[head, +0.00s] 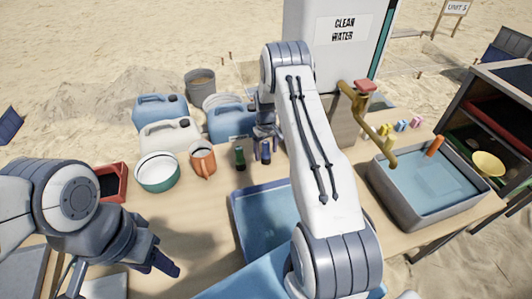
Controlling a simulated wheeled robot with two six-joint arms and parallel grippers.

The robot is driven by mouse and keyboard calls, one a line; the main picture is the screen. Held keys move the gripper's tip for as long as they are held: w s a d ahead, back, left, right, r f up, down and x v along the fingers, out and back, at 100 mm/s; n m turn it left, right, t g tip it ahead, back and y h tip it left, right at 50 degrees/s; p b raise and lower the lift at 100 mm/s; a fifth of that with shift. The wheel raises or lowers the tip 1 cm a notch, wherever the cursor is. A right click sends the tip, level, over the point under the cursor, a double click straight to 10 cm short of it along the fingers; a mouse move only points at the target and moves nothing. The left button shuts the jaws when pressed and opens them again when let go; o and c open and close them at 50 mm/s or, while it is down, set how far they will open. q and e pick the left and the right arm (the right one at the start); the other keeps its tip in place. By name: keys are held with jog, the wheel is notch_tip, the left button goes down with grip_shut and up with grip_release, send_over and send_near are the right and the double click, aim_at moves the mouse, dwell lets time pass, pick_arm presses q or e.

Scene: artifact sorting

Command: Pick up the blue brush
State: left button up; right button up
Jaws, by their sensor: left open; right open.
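A small dark blue upright item (265,153), which may be the blue brush, stands on the table behind the blue tray. A similar dark green item (240,158) stands to its left. My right gripper (266,138) is open and points down, just above or around the blue item; I cannot tell whether they touch. My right arm crosses the middle of the view and hides part of the table. My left gripper (165,265) is open and empty, low over the front left of the table, well apart from the blue item.
A blue tray (236,212) lies in front. A white-and-green bowl (157,172), an orange mug (203,159) and several jerrycans (168,136) stand at the back left. A grey water basin (393,187) under a yellow tap (357,100) stands right. The table's left middle (190,220) is clear.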

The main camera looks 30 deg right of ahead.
notch_tip(320, 180, down, 2)
jog(key=shift+f, duration=0.1)
grip_shut()
